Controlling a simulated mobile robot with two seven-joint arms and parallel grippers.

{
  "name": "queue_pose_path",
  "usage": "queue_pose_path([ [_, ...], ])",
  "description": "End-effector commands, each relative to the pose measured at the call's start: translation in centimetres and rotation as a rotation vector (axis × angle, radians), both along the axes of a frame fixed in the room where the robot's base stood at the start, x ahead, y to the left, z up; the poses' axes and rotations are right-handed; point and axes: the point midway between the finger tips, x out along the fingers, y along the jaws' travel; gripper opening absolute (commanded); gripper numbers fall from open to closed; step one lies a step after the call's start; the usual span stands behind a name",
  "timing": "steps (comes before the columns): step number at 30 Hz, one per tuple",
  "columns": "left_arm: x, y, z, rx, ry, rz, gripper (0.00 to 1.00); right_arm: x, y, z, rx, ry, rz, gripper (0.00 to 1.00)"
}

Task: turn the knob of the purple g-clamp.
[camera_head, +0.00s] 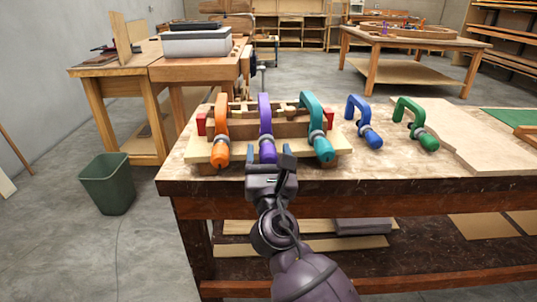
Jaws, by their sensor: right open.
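The purple g-clamp (265,118) stands in the middle of a wooden bending form, between an orange and a teal clamp. Its purple knob (267,151) points towards me, low at the front of the form. My right gripper (267,158) is open, just in front of the knob, with its dark fingers on either side of the knob's near end. Whether the fingers touch it I cannot tell. Part of the knob's lower end is hidden by the gripper. My left gripper is not in view.
The orange clamp (220,125) and teal clamp (313,115) flank the purple one closely. A blue clamp (359,112) and green clamp (409,117) rest further right on the workbench (370,173). A green bin (107,184) stands on the floor at left.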

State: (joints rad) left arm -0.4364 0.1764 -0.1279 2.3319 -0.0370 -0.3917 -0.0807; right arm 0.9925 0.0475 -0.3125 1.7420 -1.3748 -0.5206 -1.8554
Motion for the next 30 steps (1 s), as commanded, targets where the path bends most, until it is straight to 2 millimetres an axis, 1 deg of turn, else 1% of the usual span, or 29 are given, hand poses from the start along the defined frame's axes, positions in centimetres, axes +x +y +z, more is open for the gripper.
queue_pose_path([
  [1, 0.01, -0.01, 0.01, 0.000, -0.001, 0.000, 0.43, -0.01, -0.01, 0.00, 0.000, 0.000, 0.000, 0.65],
  [9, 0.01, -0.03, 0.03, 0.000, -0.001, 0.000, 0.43, -0.02, -0.01, 0.00, 0.000, 0.000, 0.000, 0.24],
  [11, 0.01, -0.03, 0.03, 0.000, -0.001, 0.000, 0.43, -0.02, -0.01, 0.00, 0.000, 0.000, 0.000, 0.16],
  [20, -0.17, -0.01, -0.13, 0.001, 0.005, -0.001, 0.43, -0.02, -0.01, -0.07, 0.046, 0.004, 0.000, 0.16],
  [25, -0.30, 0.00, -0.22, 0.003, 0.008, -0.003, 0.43, -0.02, -0.01, -0.13, 0.141, 0.011, -0.001, 0.16],
  [30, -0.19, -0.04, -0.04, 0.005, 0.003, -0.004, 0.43, -0.01, -0.08, -0.10, 0.270, 0.019, 0.000, 0.16],
])
